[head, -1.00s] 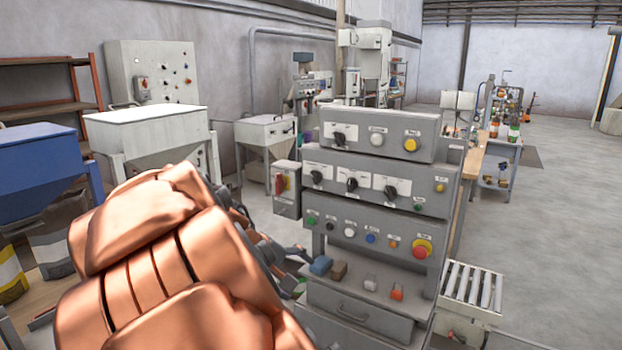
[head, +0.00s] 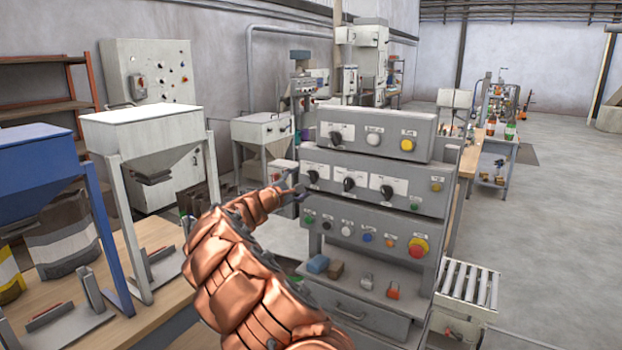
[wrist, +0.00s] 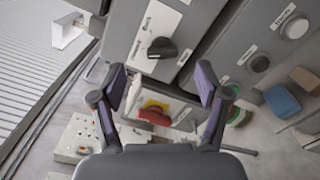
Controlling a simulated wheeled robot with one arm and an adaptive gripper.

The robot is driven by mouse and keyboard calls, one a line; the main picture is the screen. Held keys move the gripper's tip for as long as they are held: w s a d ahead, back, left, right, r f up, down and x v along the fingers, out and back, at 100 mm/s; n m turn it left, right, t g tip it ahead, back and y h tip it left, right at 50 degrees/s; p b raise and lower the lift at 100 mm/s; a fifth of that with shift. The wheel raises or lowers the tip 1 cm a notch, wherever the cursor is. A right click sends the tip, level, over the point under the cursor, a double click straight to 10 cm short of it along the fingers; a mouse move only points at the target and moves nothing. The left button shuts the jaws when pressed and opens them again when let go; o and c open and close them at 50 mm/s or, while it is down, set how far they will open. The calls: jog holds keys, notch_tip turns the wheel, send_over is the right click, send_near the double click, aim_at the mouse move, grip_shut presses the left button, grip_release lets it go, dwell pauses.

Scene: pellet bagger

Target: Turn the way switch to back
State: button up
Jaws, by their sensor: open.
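The grey control console carries black rotary knobs on white label plates. One knob (head: 341,132) is at the upper left, and three are in the middle row: left (head: 313,177), middle (head: 348,184) and right (head: 387,191). The labels are too small to read, so I cannot tell which is the way switch. My gripper (head: 291,187) is just left of the middle row's left end. In the wrist view my gripper (wrist: 165,88) is open and empty, with a black knob (wrist: 162,48) beyond the fingertips, apart from them.
Below the knobs are several push buttons and a red emergency stop (head: 418,247). A shelf holds a blue block (head: 318,264) and a brown block. A red and yellow switch (wrist: 155,112) shows between my fingers. A roller conveyor (head: 468,280) stands at the right. Open floor lies beyond.

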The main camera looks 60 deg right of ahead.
aim_at(311, 178)
jog(key=shift+w+d+f+n+t+p, duration=0.15)
jog(key=shift+w+d+f+n+p, duration=0.1)
jog(key=shift+d, duration=0.4)
jog(key=shift+w+d+f+n+t+p, duration=0.15)
jog(key=shift+w+d+f+p, duration=0.1)
jog(key=shift+d, duration=0.35)
jog(key=shift+d+p, duration=1.05)
jog(key=shift+d, duration=1.9)
jog(key=c, duration=1.2)
jog(key=shift+o, duration=0.2)
